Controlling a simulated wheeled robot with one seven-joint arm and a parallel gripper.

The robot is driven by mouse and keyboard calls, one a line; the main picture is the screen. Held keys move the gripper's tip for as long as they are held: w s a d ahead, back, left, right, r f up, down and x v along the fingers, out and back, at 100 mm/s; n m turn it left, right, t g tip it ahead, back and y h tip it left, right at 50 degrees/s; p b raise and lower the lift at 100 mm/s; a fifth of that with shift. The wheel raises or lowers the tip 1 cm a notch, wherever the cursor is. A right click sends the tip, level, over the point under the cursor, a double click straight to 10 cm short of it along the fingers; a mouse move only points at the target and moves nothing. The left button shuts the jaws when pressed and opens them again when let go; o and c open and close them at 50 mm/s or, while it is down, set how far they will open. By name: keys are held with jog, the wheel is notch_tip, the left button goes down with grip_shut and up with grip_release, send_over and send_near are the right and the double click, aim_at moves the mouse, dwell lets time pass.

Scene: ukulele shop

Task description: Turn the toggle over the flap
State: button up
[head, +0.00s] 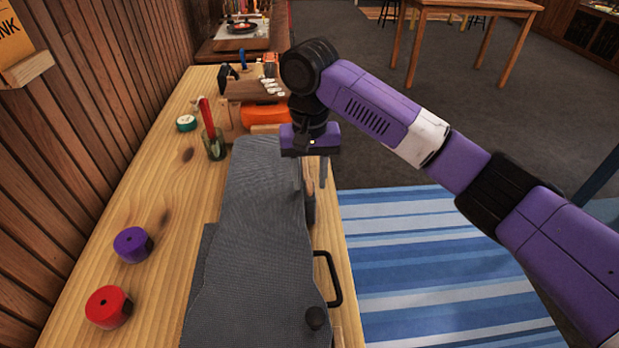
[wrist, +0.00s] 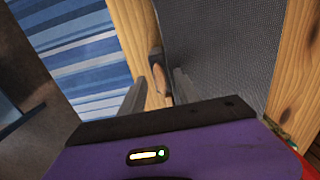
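A grey fabric case (head: 262,215) lies along the wooden bench. On its right side, a small brown wooden piece that looks like the toggle (head: 309,186) sits by a dark piece that looks like the flap (head: 310,210). My gripper (head: 311,178) points down at the far right edge of the case. In the wrist view the toggle (wrist: 160,80) shows between the two separated fingers of my gripper (wrist: 159,82). The dark piece (wrist: 154,55) is just beyond it. I cannot tell whether a finger touches the toggle, and its exact turn is unclear.
A black handle (head: 330,278) and a black knob (head: 316,318) are on the near right of the case. Purple (head: 133,245) and red (head: 108,307) rolls lie left. A cup (head: 214,146) and an orange object (head: 265,113) stand beyond. The striped rug's side is open.

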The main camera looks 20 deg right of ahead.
jog(key=shift+f, duration=0.15)
grip_shut()
jog(key=shift+p, duration=0.4)
jog(key=n+p, duration=0.3)
jog(key=shift+r, duration=0.25)
jog(key=n+p, duration=0.4)
jog(key=n, duration=0.1)
jog(key=shift+n, duration=0.3)
jog(key=n+p, duration=0.3)
jog(key=n, duration=0.1)
jog(key=shift+f, duration=0.1)
jog(key=shift+n+p, duration=0.85)
jog(key=shift+n, duration=1.85)
